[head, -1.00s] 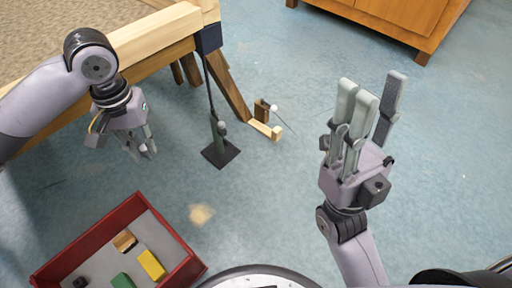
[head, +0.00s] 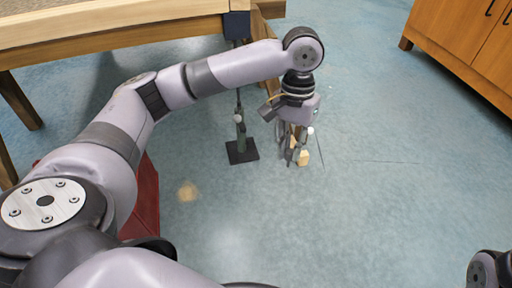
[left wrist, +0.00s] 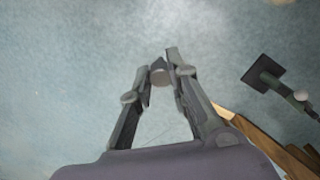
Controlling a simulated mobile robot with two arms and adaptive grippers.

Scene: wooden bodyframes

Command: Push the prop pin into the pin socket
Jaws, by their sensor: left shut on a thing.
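My left gripper (head: 292,158) hangs low over the floor, right of the dark stand. In the left wrist view its fingertips (left wrist: 160,74) are shut on a small grey, round-ended piece (left wrist: 160,77), which looks like the prop pin. In the head view the fingers and wrist hide this piece. A light wooden block (head: 303,158) shows right beside the fingers, with a small white ball (head: 310,130) just above it. I cannot make out the pin socket. I cannot tell whether the held piece touches anything. My right gripper is out of view.
A dark green post on a black base (head: 241,153) stands just left of the gripper; its base also shows in the left wrist view (left wrist: 262,70). A wooden frame (head: 120,32) is behind. A red tray (head: 147,203) is mostly hidden by my arm.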

